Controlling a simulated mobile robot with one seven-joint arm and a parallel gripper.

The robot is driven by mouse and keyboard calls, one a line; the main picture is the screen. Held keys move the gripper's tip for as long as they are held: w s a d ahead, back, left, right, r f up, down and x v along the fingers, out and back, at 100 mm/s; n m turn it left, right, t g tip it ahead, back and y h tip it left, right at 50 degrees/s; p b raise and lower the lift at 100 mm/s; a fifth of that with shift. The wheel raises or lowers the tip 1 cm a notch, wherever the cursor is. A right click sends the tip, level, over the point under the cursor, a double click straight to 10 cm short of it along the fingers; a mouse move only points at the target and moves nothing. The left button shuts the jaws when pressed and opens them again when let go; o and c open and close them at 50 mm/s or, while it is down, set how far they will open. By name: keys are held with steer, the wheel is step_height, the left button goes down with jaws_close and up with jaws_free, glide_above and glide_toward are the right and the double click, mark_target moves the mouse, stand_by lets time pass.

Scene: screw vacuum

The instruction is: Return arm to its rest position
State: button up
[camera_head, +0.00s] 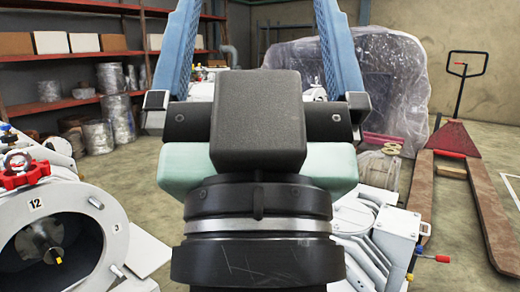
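My gripper (258,12) fills the middle of the camera_head view, seen from behind. Its two blue fingers stand wide apart, one on each side, and point away from the camera. Their tips run out at the top edge. No object shows between them, only the background. The gripper's dark body and round wrist hide the middle of the floor and part of the white machines behind.
A white machine with a round opening (45,240) and a red handwheel (22,170) stands at left. Another white machine (385,235) stands at right. A pallet jack (460,140), a plastic-wrapped load (395,75) and shelves (85,102) stand behind. Some floor is bare.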

step_height(320, 180, up, 38)
steer(key=p, duration=3.7)
steer(key=shift+s+r+p, duration=0.25)
steer(key=shift+p, duration=0.15)
